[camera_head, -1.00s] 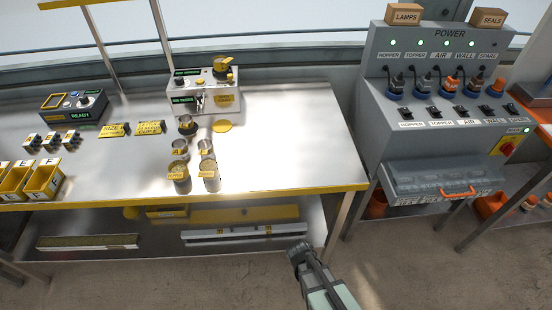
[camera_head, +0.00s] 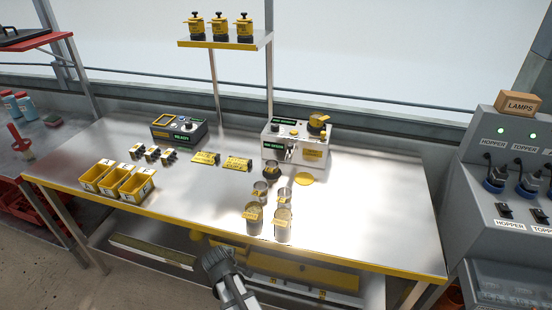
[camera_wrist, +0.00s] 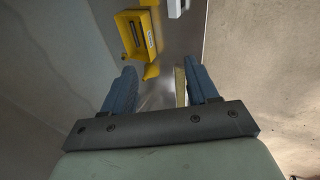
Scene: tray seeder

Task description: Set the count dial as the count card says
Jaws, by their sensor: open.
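A white-grey seeder unit (camera_head: 298,143) with dark labels and a yellow-topped round part (camera_head: 318,122) stands at the back of the steel bench. Left of it, a dark box (camera_head: 180,130) lit "READY" carries a small knob (camera_head: 188,126). I cannot tell for sure which knob is the count dial. Two yellow cards (camera_head: 206,158) (camera_head: 238,164) lie between them; their print is too small to read. My gripper (camera_head: 218,262) is in front of the bench's front edge, well away from both units. In the wrist view its fingers (camera_wrist: 161,90) are apart, with nothing held between them.
Several metal cups (camera_head: 283,224) stand near the bench's front middle. Yellow bins (camera_head: 135,186) and small dark blocks sit at left. A yellow bin (camera_wrist: 139,36) shows beyond the fingers. A power console (camera_head: 510,190) is at right. The bench's right side is clear.

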